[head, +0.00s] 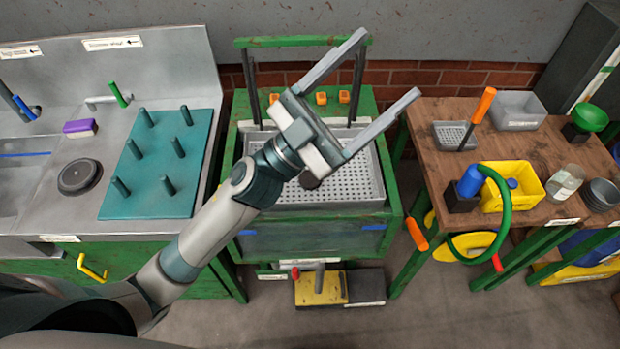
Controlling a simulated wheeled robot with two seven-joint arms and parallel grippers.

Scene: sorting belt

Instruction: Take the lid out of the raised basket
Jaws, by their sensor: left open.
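The raised basket (345,193) is a grey perforated tray in the green frame at the middle of the head view. A small dark rounded object (309,181) shows in it, partly hidden by my gripper; I cannot tell for sure that it is the lid. My left gripper (391,62) is over the basket, its two long grey fingers spread wide and pointing to the upper right, with nothing between them. My left arm hides the basket's left front part. My right gripper is not in view.
A green bar (300,41) on posts stands behind the basket. A teal peg board (150,175) lies on the left counter.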

